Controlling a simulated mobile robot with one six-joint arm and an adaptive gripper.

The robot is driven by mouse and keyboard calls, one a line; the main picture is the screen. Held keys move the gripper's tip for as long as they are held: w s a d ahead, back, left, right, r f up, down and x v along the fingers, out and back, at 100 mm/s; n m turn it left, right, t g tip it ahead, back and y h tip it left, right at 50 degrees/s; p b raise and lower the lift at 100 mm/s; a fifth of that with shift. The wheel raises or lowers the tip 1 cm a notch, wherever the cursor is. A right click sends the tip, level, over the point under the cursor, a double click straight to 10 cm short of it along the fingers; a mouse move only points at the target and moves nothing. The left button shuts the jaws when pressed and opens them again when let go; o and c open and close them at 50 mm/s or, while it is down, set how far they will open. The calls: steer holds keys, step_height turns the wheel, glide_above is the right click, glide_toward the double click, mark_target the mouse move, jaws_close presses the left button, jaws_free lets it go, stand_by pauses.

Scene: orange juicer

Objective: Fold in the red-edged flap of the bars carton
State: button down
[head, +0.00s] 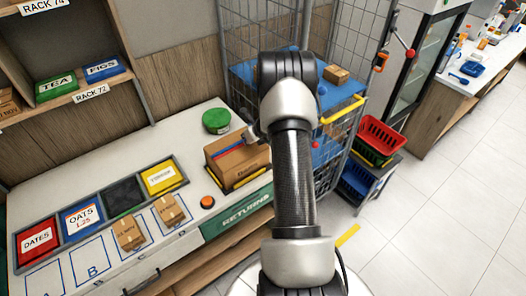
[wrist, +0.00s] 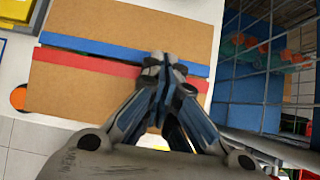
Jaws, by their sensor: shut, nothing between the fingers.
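The bars carton (head: 236,167) is a brown box on the white counter, left of my arm in the head view. In the wrist view its top shows two brown flaps lying about flat. The blue-edged flap (wrist: 130,25) is on the upper side. The red-edged flap (wrist: 75,95) is on the lower side, with a thin dark line between the two coloured edges. My gripper (wrist: 165,65) is shut and empty, its fingertips over the coloured edges toward the carton's right end. I cannot tell whether they touch. The fingers hide part of both edges.
A green round tub (head: 216,121) stands behind the carton. An orange button (head: 207,202) is to its left front. Two small cartons (head: 129,234) (head: 169,210) lie farther left, before a row of bins. A wire cage (head: 345,40) stands close on the right.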

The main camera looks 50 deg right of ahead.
steer(key=shift+w+f, duration=0.1)
steer(key=shift+f, duration=0.05)
stand_by(0.7)
steer(key=shift+r+p, duration=0.8)
steer(key=shift+r, duration=0.45)
step_height(320, 180, up, 13)
steer(key=p, duration=0.4)
steer(key=shift+s+p, duration=0.35)
